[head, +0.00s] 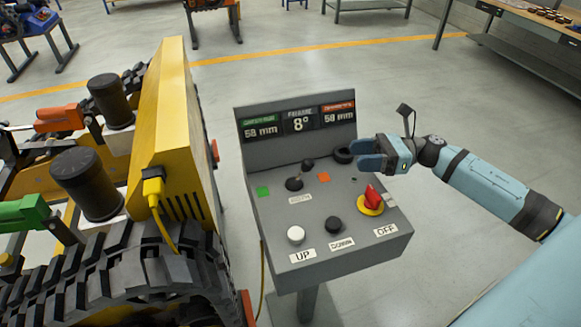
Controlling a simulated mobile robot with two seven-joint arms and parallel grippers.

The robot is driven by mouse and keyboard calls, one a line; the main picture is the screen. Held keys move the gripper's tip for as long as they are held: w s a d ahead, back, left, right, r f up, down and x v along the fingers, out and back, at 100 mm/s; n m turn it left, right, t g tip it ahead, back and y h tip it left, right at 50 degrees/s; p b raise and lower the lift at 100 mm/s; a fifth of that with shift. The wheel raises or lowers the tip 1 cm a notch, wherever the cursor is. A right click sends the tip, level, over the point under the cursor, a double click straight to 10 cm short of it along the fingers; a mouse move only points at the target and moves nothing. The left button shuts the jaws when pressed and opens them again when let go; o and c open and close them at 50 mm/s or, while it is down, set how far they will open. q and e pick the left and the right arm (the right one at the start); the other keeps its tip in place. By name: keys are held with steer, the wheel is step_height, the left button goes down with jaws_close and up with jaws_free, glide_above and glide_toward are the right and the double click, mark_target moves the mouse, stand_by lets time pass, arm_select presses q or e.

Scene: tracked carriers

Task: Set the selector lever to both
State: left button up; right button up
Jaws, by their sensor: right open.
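The selector lever (294,184) is a dark knob on the sloping top of a grey control console (270,222). My left gripper is out of view.
A dark round part (343,155) is close to my right fingertips. A red switch on a yellow disc (371,200), a white UP button (296,235) and a black DOWN button (334,224) are at the front. The display (298,122) reads 58 mm, 8°, 58 mm. A yellow tracked machine (163,130) stands left.

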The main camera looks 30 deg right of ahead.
mark_target(313, 162)
steer(key=shift+a+f+b, duration=0.1)
steer(key=shift+f+b, duration=0.25)
steer(key=shift+f, duration=0.35)
steer(key=p+x, duration=0.1)
steer(key=x, duration=1.2)
steer(key=shift+w+a, duration=0.25)
steer(key=shift+a, duration=0.05)
steer(key=shift+p, duration=0.3)
jaws_close()
